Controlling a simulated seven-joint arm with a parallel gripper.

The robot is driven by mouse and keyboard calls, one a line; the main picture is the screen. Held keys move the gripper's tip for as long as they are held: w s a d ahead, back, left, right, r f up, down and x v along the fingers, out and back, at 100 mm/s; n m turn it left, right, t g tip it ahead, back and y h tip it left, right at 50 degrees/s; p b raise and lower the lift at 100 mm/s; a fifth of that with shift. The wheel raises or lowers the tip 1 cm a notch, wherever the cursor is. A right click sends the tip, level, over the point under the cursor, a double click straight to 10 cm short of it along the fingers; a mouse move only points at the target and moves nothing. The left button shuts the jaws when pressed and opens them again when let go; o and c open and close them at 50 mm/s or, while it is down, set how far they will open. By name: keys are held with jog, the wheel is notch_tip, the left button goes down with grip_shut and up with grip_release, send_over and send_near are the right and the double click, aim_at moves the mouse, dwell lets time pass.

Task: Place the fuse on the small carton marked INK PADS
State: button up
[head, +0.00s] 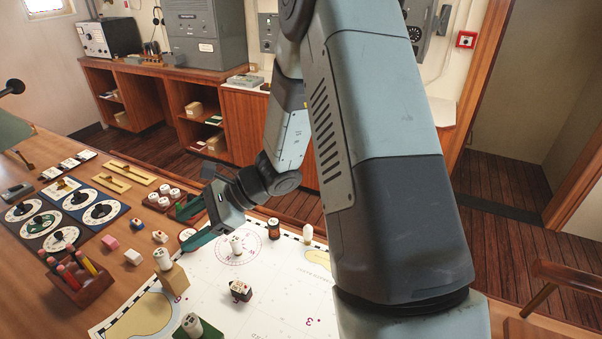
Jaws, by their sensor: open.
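My gripper (193,224) is open with nothing visible between its fingers. It reaches left over the far left edge of the chart. Small pale cylinders stand about: one (236,245) on the chart just right of my gripper, one (162,259) at a small brown carton (174,280), one (193,325) by a green block, and one (308,234) near the chart's far edge. I cannot tell which is the fuse. The brown carton stands at the chart's left side; no INK PADS lettering is readable on it.
The chart (270,310) lies on the wooden table (40,300). On it stand a dark brown cylinder (273,229) and a small dark block (241,290). Dial panels (60,215), a red pencil holder (80,284) and small coloured blocks crowd the left. My arm hides the chart's right part.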

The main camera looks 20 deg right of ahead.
jog(key=s+d+r+n+t+h, duration=0.2)
jog(key=s+d+r+n+h, duration=0.4)
jog(key=s+d+r+n, duration=0.2)
jog(key=s+d+r+n+t+h, duration=0.3)
jog(key=s+d+r+n+h, duration=0.3)
jog(key=s+r, duration=0.7)
notch_tip(320, 180, up, 3)
jog(key=d+n, duration=0.1)
jog(key=d, duration=0.1)
jog(key=shift+d+f+n, duration=0.2)
jog(key=shift+d+n, duration=0.15)
jog(key=shift+n, duration=0.05)
